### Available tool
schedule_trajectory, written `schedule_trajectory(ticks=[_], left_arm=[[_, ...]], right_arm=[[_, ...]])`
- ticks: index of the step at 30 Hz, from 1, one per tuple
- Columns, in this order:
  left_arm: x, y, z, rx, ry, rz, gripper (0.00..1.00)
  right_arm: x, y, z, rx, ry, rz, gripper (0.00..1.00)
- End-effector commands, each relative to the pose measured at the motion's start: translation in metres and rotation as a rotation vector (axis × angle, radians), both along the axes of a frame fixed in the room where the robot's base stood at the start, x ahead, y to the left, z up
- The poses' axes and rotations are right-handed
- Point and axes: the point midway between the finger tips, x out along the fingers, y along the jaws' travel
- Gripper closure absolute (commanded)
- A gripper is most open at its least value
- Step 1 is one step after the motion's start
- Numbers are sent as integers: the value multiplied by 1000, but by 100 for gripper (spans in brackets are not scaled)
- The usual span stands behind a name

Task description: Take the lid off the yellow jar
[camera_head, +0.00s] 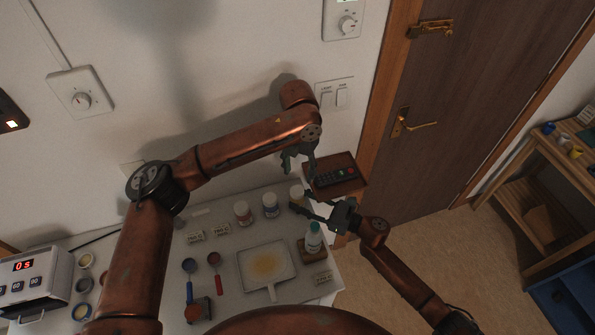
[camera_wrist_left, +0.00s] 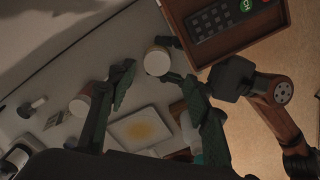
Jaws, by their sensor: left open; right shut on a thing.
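The yellow jar (camera_head: 297,192) stands at the back right of the table, at the end of a row of jars. Its pale round lid (camera_wrist_left: 157,60) is on, seen from above in the left wrist view. My right gripper (camera_head: 304,205) reaches in from the right and is shut on the yellow jar; its fingers show at the jar's side. My left gripper (camera_head: 299,168) is open just above the jar, pointing down. In the left wrist view its two fingers (camera_wrist_left: 159,76) are spread either side of the lid, apart from it. The jar's lower body is mostly hidden.
Two other lidded jars, one reddish (camera_head: 243,213) and one blue-labelled (camera_head: 270,205), stand left of it. A wooden box with a remote (camera_head: 335,177) is close behind right. A white tray (camera_head: 247,270) and a bottle (camera_head: 313,238) are in front.

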Motion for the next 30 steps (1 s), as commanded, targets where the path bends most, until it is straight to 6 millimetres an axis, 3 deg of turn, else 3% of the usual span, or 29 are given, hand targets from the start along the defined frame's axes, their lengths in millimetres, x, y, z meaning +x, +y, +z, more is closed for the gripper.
schedule_trajectory(ticks=[5,18,30], left_arm=[[-5,7,-12,13,27,-15,54],[-5,6,-72,11,25,-12,54],[-4,5,-81,10,22,-12,54]], right_arm=[[0,0,0,0,0,1,100],[0,0,0,0,0,0,100],[0,0,0,0,0,0,100]])
